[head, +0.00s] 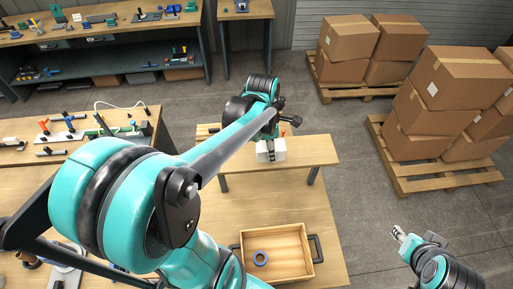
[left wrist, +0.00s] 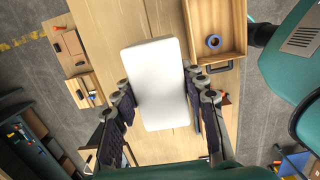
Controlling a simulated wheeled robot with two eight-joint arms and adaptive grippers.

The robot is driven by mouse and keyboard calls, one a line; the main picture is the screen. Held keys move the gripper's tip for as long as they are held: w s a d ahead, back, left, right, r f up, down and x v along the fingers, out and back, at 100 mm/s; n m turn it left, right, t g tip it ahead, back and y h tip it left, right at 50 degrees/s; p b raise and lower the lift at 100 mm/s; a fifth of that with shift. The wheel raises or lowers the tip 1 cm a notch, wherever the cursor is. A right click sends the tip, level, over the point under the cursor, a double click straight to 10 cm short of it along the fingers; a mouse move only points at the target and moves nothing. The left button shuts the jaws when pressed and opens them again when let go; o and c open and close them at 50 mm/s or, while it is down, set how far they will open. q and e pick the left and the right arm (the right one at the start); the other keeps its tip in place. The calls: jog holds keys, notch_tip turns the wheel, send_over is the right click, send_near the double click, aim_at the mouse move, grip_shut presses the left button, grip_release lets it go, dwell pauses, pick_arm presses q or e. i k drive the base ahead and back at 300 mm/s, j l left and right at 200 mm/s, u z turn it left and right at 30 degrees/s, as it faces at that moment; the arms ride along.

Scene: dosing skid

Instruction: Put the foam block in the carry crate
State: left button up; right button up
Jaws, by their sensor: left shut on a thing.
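The foam block is a white rectangular slab (left wrist: 160,85) that fills the middle of the left wrist view. My left gripper (left wrist: 160,105) is shut on it, with one finger along each long side. In the head view the white block (head: 279,150) shows at my left gripper (head: 271,153), partly covered by it, over the small far table. I cannot tell if the block touches the table. The carry crate (head: 292,253) is an open wooden box with dark handles on the near table; it also shows in the left wrist view (left wrist: 231,36). My right gripper (head: 399,233) is low at the right, apparently empty; its opening is unclear.
A blue ring (head: 260,258) lies inside the crate, towards its left side; the rest of its floor is bare. My left arm hides part of the near table. Pallets of cardboard boxes (head: 445,100) stand at the right. Workbenches with tools (head: 75,135) are at the left.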

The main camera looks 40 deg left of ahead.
aim_at(287, 255)
jog(key=l, duration=1.5)
jog(key=k, duration=0.05)
